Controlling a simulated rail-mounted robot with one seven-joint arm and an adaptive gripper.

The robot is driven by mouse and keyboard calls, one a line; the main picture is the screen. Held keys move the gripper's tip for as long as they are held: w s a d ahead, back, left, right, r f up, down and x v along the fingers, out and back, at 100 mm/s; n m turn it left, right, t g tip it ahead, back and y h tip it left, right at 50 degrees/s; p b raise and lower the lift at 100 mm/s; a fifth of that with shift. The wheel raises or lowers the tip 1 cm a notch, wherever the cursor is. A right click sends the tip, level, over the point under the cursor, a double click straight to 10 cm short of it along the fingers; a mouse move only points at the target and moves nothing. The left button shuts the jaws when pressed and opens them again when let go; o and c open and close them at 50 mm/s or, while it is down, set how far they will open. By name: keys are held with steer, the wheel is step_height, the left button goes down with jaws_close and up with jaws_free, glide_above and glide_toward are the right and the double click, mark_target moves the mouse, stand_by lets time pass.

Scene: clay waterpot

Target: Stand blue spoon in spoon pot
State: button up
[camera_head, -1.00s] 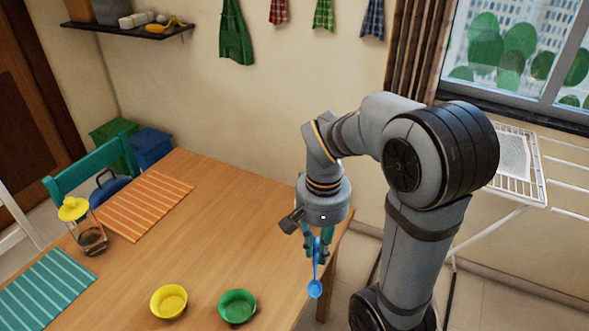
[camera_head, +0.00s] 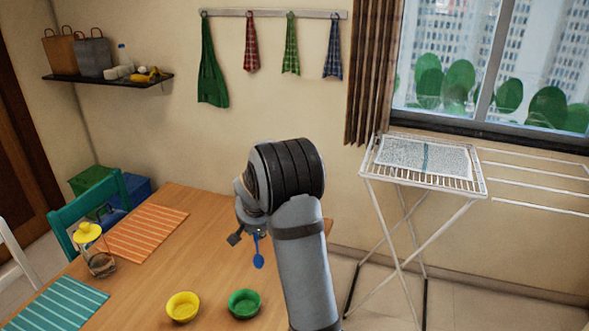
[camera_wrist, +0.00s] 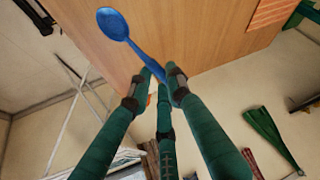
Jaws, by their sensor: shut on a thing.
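The blue spoon (camera_head: 258,260) hangs bowl-down over the table in the head view. In the wrist view the blue spoon (camera_wrist: 112,24) shows its bowl out beyond the fingers. My gripper (camera_wrist: 162,82) has green fingers, shut on the spoon's handle. In the head view my gripper is mostly hidden behind my arm. I cannot make out a spoon pot in either view.
The wooden table (camera_head: 215,215) holds a yellow bowl (camera_head: 183,307), a green bowl (camera_head: 244,304), a yellow-lidded glass jar (camera_head: 98,258) and striped mats. A white drying rack (camera_head: 425,185) stands at the right below the window.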

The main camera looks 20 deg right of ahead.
steer(key=w+d+r+t+h+p, duration=0.1)
steer(key=w+d+r+t+p, duration=0.15)
steer(key=w+d+t, duration=0.5)
steer(key=w+d+r+t+h+p, duration=0.1)
steer(key=w+d+r+t, duration=0.25)
steer(key=w+d, duration=0.7)
steer(key=shift+n+t, duration=0.4)
steer(key=f+b, duration=0.3)
steer(key=f, duration=0.1)
steer(key=s+f+b, duration=0.1)
steer(key=f+b, duration=0.3)
steer(key=d+f+b, duration=0.1)
steer(key=f+b, duration=0.3)
steer(key=f, duration=0.1)
steer(key=shift+s, duration=0.35)
steer(key=o, duration=0.9)
steer(key=shift+o, duration=0.2)
